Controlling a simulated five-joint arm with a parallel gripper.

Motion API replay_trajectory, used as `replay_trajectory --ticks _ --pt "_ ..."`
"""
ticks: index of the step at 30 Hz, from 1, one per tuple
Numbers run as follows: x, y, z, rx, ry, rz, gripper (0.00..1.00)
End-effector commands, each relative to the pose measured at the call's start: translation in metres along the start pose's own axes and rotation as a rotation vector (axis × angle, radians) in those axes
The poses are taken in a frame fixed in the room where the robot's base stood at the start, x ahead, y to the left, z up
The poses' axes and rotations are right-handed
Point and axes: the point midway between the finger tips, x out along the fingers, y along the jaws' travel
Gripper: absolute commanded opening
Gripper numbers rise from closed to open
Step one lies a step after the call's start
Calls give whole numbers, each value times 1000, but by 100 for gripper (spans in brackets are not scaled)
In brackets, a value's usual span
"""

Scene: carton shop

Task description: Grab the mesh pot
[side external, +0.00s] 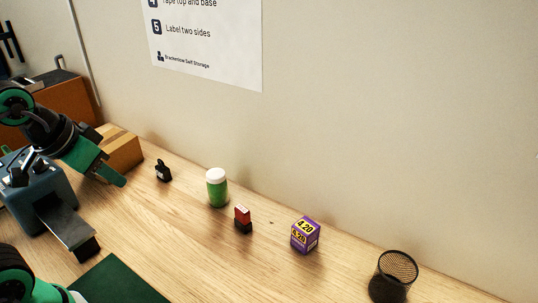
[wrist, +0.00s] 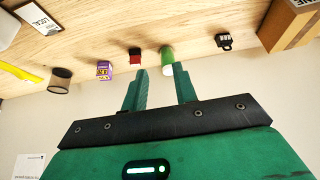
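The mesh pot (side external: 392,275) is a black wire-mesh cup standing upright at the right front of the table in the side external view. It looks empty. In the wrist view the mesh pot (wrist: 60,82) is at the left, well off to the side of the fingers. My gripper (side external: 116,180) hangs over the left part of the table, far from the pot. In the wrist view my gripper (wrist: 160,70) has its two green fingers apart with nothing held between them.
Between gripper and pot stand a black padlock-like item (side external: 163,171), a green jar with white lid (side external: 217,188), a red-and-black block (side external: 243,219) and a purple box (side external: 305,235). A cardboard box (side external: 122,150) is behind the gripper. A green mat (side external: 115,282) lies in front.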

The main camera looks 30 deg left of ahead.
Motion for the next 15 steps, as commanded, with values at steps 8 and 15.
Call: replay_trajectory --ticks 8,15 --pt "-4 15 -38 -46 -38 23 28" --pt "-3 42 -88 -113 -93 46 28"
